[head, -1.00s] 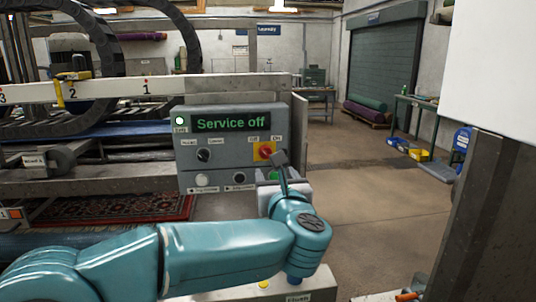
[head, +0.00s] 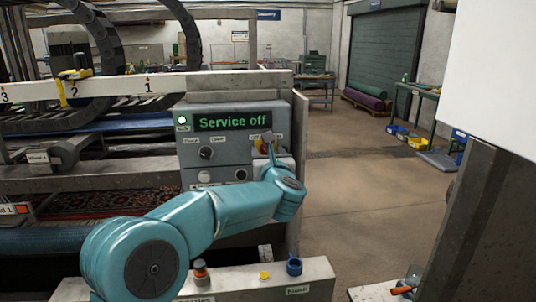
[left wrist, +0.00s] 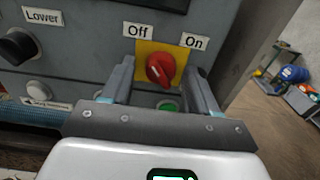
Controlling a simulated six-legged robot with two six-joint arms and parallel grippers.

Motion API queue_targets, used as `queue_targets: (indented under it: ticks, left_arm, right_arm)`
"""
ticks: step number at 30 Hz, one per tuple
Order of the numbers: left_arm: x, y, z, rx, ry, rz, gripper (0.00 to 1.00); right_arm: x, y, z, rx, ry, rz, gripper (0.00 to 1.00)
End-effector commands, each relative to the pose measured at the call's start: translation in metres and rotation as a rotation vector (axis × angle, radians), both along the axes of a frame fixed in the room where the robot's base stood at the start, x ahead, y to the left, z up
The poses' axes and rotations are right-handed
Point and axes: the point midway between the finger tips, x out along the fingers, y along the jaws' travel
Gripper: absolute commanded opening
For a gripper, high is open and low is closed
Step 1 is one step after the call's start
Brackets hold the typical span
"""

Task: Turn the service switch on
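The service switch is a red rotary knob (left wrist: 160,69) on a yellow plate (left wrist: 143,48), with "Off" and "On" labels above it. It is on the grey control panel (head: 224,148), whose green display (head: 225,122) reads "Service off". In the head view my left gripper mostly hides the knob, and a bit of yellow shows beside it. My left gripper (head: 267,139) is open in front of the switch. In the left wrist view its two fingers stand apart on either side of the knob, and I cannot tell whether they touch it. My right gripper is not in view.
A black selector knob (left wrist: 17,46) sits left of the switch, and a green button (left wrist: 167,105) sits below it. A ledge (head: 245,283) with an orange-topped button and a blue ring-shaped part lies in front. The floor (head: 370,195) right of the panel is clear.

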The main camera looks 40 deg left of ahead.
Motion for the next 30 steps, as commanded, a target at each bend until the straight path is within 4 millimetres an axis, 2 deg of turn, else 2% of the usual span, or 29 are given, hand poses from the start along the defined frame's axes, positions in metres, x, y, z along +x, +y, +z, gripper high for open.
queue_targets:
  ticks: [1,4,5,17,30]
  left_arm:
    - [0.0,0.0,0.0,0.0,0.0,0.0,0.42]
    - [0.0,0.0,0.0,0.0,0.0,0.0,0.1]
    - [0.0,0.0,0.0,0.0,0.0,0.0,0.06]
    - [0.0,-0.001,-0.001,0.041,0.051,0.0,0.06]
    - [-0.001,-0.001,0.0,0.266,0.331,-0.002,0.06]
  right_arm:
    - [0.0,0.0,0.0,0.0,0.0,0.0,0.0]
    - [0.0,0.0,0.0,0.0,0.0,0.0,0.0]
    - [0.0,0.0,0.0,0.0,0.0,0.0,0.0]
    - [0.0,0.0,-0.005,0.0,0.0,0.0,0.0]
    - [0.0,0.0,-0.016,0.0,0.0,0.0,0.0]
